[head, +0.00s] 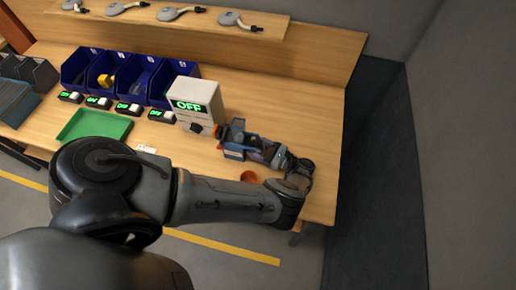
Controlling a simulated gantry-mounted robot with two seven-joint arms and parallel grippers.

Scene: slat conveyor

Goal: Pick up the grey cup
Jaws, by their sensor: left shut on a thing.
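My left arm comes in from the left, bends at the right end of the bench and reaches back left. Its gripper (210,130) is beside the front of the white box with the green "OFF" display. It is shut on a small dark grey thing (196,128) that looks like the grey cup. The cup is small in view, and the grip on it is not clear. I cannot tell whether it touches the bench or the box. My right gripper is not in view.
The white box (196,95) stands close to the gripper. An orange cup (249,177) is by the front edge, beside my arm. Several blue bins (78,71) and a green tray (95,122) are to the left. The wooden bench (285,100) is clear at the back right.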

